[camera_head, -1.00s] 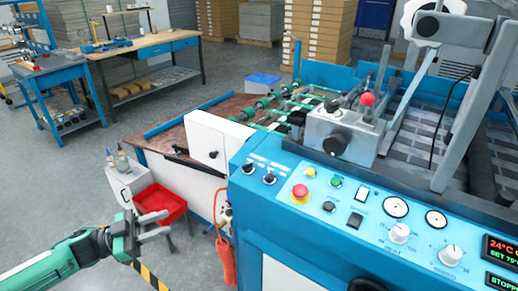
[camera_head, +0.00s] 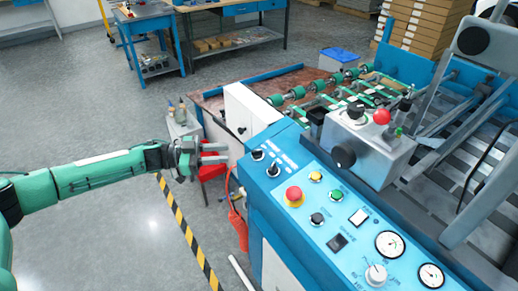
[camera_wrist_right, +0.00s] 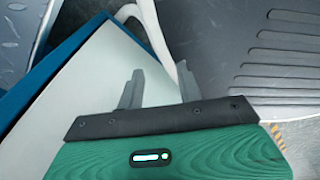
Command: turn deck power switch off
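The blue control panel (camera_head: 300,165) fills the lower right of the head view. Two black switch knobs, a left one (camera_head: 257,155) and a right one (camera_head: 273,170), sit at its upper left end. Their labels are too small to read, so I cannot tell which is the deck power switch. My left gripper (camera_head: 222,154) is open and empty, left of these knobs and apart from the panel. My right gripper (camera_wrist_right: 160,88) shows only in the right wrist view, with its fingers apart and nothing between them.
A red emergency button (camera_head: 293,194), a yellow button (camera_head: 316,176), a green button (camera_head: 335,195) and a black knob (camera_head: 317,219) are close by on the panel. A white box (camera_head: 246,114) stands behind the knobs. An orange-red object (camera_head: 238,229) hangs at the machine's side. Floor at left is clear.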

